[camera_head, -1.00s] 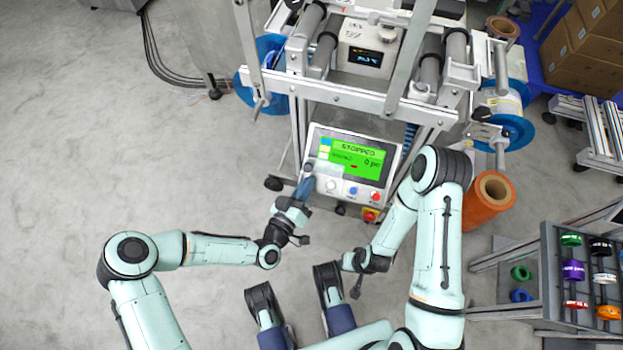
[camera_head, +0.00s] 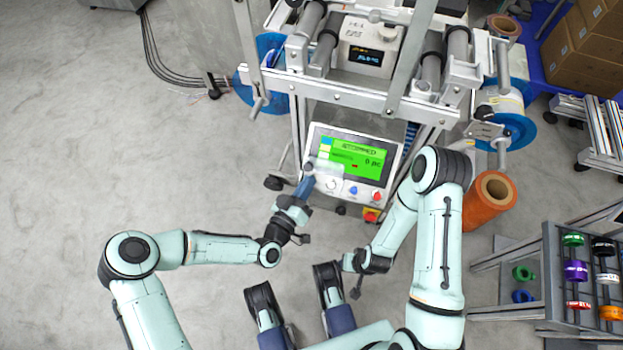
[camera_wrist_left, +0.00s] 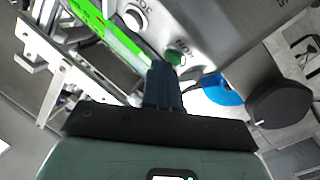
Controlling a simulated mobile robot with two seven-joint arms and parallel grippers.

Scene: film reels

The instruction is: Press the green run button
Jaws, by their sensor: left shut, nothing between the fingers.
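The green run button (camera_wrist_left: 175,57) shows in the left wrist view, on the grey control panel right at my fingertips. In the head view my left gripper covers it. My left gripper (camera_head: 309,174) is shut and empty, its blue fingertips at the panel's left side. The fingertips also show in the left wrist view (camera_wrist_left: 163,68), beside and partly over the button; I cannot tell whether they touch it. The panel's green screen (camera_head: 351,155) reads STOPPED and 0 pc. My right gripper (camera_head: 355,288) hangs low, away from the panel; its jaws are too small to read.
White (camera_head: 331,186), blue (camera_head: 353,191) and red (camera_head: 376,196) buttons sit along the panel, with an emergency stop (camera_head: 370,215) below. The machine frame (camera_head: 350,94) stands above. An orange roll (camera_head: 488,204) and a rack of coloured reels (camera_head: 548,270) are at the right.

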